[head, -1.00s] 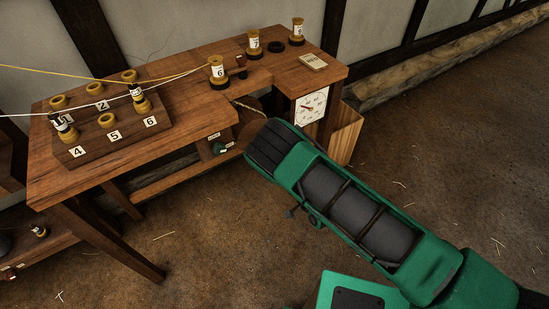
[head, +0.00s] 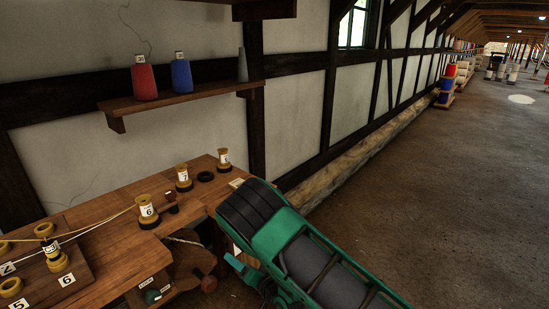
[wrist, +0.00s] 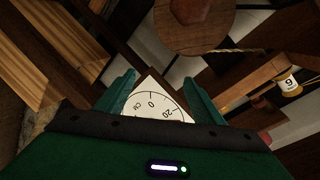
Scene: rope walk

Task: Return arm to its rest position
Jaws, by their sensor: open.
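My green arm (head: 300,240) reaches from the bottom of the head view to the right end of the wooden bench (head: 110,255).
Spools labelled 6 (head: 148,211), 7 (head: 183,178) and another (head: 224,160) stand on the bench, with a black ring (head: 205,177) near them. Yellow and white yarns run across to a numbered spool board (head: 75,280). A wall shelf (head: 180,98) holds cones. Open floor (head: 450,200) lies right.

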